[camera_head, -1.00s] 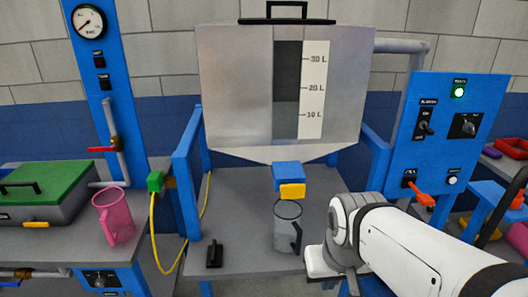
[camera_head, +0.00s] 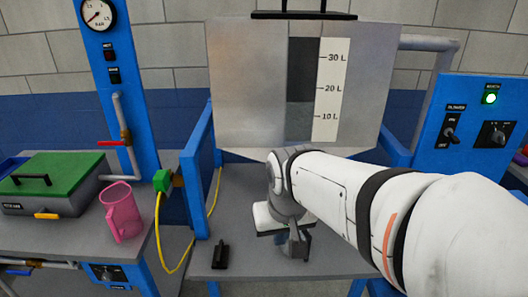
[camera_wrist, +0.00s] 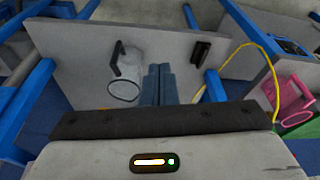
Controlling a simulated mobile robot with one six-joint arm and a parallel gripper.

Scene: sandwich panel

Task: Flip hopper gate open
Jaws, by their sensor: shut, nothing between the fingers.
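The grey hopper (camera_head: 245,85) with its level scale (camera_head: 331,90) stands at the back of the workbench in the head view. Its blue and yellow gate is hidden behind my arm in this view and does not show in the wrist view. My gripper (camera_head: 297,245) is in front of and below the hopper, over the bench. The wrist view shows its fingers (camera_wrist: 158,84) shut and empty.
A small black block (camera_head: 220,254) lies on the bench (camera_head: 240,200). A pink jug (camera_head: 122,212) and a green-lidded box (camera_head: 50,182) stand on the left table. A yellow cable (camera_head: 160,235) hangs between the tables. Blue posts flank the hopper.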

